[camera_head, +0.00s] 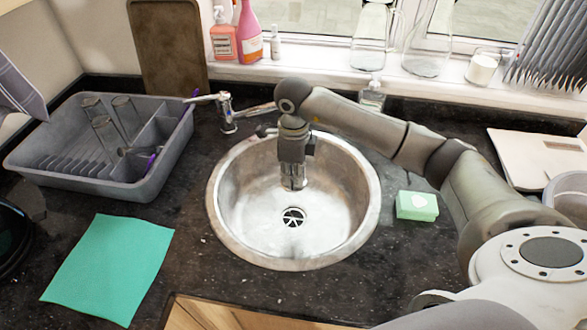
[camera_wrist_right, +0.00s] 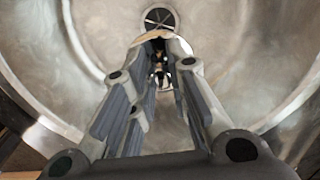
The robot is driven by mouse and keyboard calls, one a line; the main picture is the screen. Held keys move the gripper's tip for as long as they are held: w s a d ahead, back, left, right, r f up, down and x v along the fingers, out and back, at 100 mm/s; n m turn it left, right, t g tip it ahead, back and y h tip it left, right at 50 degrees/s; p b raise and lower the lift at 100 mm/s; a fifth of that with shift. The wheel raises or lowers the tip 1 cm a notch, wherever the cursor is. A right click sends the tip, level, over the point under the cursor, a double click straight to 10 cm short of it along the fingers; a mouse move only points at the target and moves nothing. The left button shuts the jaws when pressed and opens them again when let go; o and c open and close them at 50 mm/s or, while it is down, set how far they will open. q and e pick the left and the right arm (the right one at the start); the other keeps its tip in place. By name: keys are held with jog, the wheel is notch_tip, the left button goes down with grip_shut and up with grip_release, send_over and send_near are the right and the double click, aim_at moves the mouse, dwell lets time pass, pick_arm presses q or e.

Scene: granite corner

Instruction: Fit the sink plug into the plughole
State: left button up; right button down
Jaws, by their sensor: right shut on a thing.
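The round steel sink (camera_head: 240,205) is set in the dark counter and looks empty of water. Its plughole (camera_head: 293,217) is a dark slotted drain in the basin floor; it also shows in the right wrist view (camera_wrist_right: 160,18), just beyond my fingertips. My right gripper (camera_head: 294,184) points down inside the sink, behind the plughole in the head view. It is shut on the sink plug, which is mostly hidden by the fingers. In the wrist view a small dark and shiny part of the plug (camera_wrist_right: 159,66) shows between the fingers. My left gripper is not in view.
A tap (camera_head: 228,115) stands behind the sink. A grey dish rack (camera_head: 150,180) with glasses is at left, a teal cloth (camera_head: 110,265) in front of it. A green sponge (camera_head: 417,206) lies right of the sink. Bottles and glassware line the windowsill.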

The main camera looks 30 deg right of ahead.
notch_tip(320, 180, down, 3)
jog(key=shift+r+b, duration=0.15)
jog(key=shift+b, duration=0.45)
jog(key=shift+f, duration=0.3)
jog(key=c, duration=1.3)
grip_release()
notch_tip(320, 180, up, 7)
jog(key=p, duration=0.3)
jog(key=shift+p, duration=0.4)
